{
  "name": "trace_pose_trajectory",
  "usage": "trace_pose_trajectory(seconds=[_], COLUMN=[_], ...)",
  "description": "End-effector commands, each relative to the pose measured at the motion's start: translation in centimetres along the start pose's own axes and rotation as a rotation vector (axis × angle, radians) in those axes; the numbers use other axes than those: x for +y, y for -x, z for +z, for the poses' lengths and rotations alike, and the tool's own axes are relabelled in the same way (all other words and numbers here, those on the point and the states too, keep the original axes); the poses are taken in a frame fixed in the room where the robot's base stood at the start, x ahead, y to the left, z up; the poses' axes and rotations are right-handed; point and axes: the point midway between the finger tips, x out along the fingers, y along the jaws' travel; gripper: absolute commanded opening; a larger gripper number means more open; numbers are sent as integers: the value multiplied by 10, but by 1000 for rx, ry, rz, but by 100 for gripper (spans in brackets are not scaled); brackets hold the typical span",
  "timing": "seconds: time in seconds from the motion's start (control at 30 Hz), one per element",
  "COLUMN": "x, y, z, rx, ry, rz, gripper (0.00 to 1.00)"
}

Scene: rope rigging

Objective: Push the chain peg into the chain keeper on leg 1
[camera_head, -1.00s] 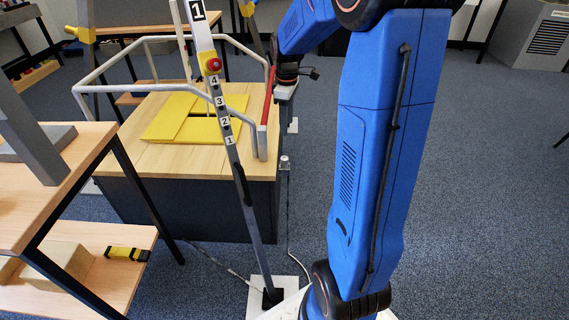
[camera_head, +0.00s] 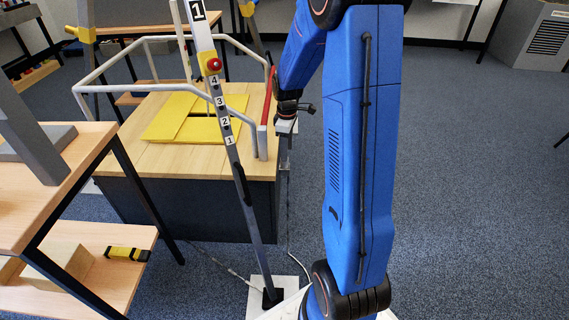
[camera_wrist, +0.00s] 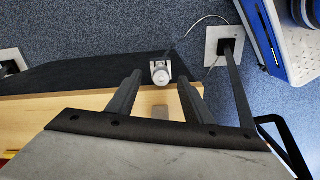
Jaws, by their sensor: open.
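Leg 1 (camera_head: 226,115) is a slanted grey post with a "1" plate on top and numbers down its side. Its foot stands on a white floor plate (camera_head: 257,297); the plate also shows in the wrist view (camera_wrist: 213,57). A small grey-white fitting (camera_wrist: 160,73) with a thin pale cord sits by the bench's side edge; I cannot tell whether it is the chain peg or the keeper. My gripper (camera_wrist: 157,84) is open, with its fingers on either side of the fitting in the picture, apart from it. In the head view, my gripper (camera_head: 285,158) hangs at the bench's right edge.
The wooden bench (camera_head: 200,162) has yellow panels (camera_head: 200,117) and a pale tube railing (camera_head: 150,88) with a red bar (camera_head: 266,103). A shelf unit (camera_head: 60,180) stands at left, with a black-yellow block (camera_head: 127,254) on its lower shelf. The floor at right is clear.

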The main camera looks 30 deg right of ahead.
Motion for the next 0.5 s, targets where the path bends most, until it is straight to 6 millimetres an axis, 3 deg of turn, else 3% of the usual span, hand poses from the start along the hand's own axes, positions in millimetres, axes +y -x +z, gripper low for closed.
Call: trace_pose_trajectory(seconds=[0.5], x=[-4], y=[-51], z=[-8], rx=[-1], ry=[0], rz=[-1], gripper=[46])
